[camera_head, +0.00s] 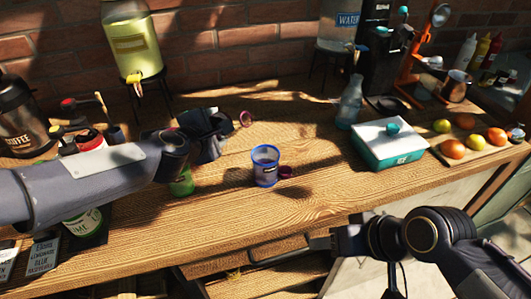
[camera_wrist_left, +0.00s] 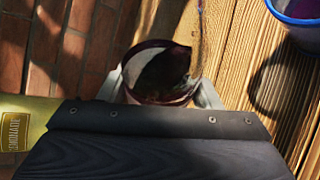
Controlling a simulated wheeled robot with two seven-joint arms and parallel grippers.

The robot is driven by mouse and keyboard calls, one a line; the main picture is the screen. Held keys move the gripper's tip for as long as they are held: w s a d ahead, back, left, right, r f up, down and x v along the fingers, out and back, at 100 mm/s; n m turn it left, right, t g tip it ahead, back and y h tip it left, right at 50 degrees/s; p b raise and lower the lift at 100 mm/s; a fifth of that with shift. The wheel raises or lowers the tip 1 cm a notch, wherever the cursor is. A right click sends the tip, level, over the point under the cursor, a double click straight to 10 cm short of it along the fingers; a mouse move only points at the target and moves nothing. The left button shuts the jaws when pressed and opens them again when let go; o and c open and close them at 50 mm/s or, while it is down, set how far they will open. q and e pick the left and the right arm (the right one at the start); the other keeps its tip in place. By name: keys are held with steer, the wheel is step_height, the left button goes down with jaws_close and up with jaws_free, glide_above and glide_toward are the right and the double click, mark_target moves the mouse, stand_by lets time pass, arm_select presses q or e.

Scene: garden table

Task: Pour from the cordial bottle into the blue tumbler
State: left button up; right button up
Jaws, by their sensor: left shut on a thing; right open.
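The blue tumbler (camera_head: 265,166) stands upright on the wooden table, and part of its blue rim shows in the left wrist view (camera_wrist_left: 296,18). My left gripper (camera_head: 228,131) is behind and left of the tumbler, shut on a round thing with a dark-red rim (camera_wrist_left: 160,72). In the head view a dark-red ring (camera_head: 246,119) shows at the gripper's tip, apart from the tumbler. I cannot tell whether this is the cordial bottle; the gripper hides most of it. My right gripper (camera_head: 338,243) is open and empty off the table's front edge.
A small dark-red thing (camera_head: 286,172) lies right beside the tumbler. A green bottle (camera_head: 183,184) is partly hidden under my left arm. The ice box (camera_head: 388,146), a clear bottle (camera_head: 349,103) and a fruit board stand right. A lemonade dispenser (camera_head: 133,42) stands behind.

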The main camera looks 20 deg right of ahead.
mark_target(224, 138)
arm_select(q)
steer(key=shift+s+d+f+n+g+h+b, duration=0.35)
steer(key=shift+f+n+b, duration=0.1)
steer(key=shift+f+n, duration=0.15)
steer(key=shift+s+d+f+n+g+h+b, duration=0.25)
steer(key=shift+d+f+n+g+b, duration=0.1)
steer(key=shift+f+n+b, duration=0.2)
steer(key=shift+s+d+f+n, duration=0.1)
steer(key=shift+f+n, duration=0.1)
steer(key=shift+n, duration=0.15)
step_height(224, 138, up, 2)
steer(key=shift+n+g+h+p, duration=0.3)
steer(key=shift+g+h+p, duration=0.1)
steer(key=shift+p, duration=0.6)
steer(key=shift+n, duration=0.3)
steer(key=shift+s+d+f+n+g+h, duration=0.1)
steer(key=shift+f+n+g+h, duration=0.1)
steer(key=shift+n+g+h, duration=0.6)
steer(key=shift+d+r+n+h+p, duration=0.1)
steer(key=shift+r+n+h+p, duration=0.2)
steer(key=shift+r+n+p, duration=0.1)
steer(key=shift+s+d+r+n+h, duration=0.15)
steer(key=shift+r+n+h, duration=0.1)
steer(key=shift+n+h, duration=0.15)
